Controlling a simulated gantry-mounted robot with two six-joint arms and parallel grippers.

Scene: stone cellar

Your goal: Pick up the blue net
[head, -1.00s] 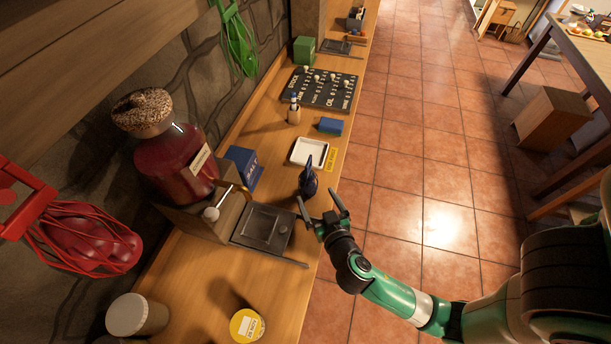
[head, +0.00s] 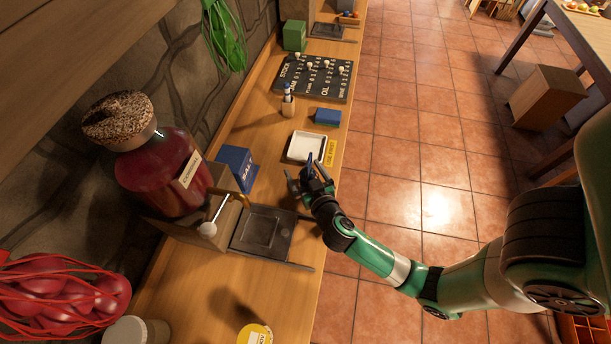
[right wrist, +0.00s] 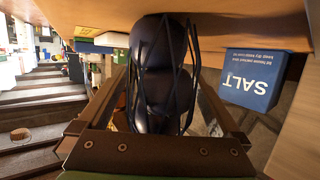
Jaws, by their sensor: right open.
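The blue net (right wrist: 168,85) is a dark blue mesh bag with rounded lumps inside, on the wooden counter. In the head view only its upper tip (head: 309,160) shows clearly; my right gripper hides the rest. My right gripper (head: 306,178) is open, with its fingers on either side of the net. In the right wrist view the net fills the space between the fingers, and a gap shows beside it, so it is not clamped. My left gripper is not in the head view.
A blue salt box (head: 236,168) stands left of the net, and a white tray (head: 289,158) lies behind it. A dark scale plate (head: 263,233) is close in front. A red jar (head: 165,170) stands farther left. Open floor (head: 430,150) lies right of the counter.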

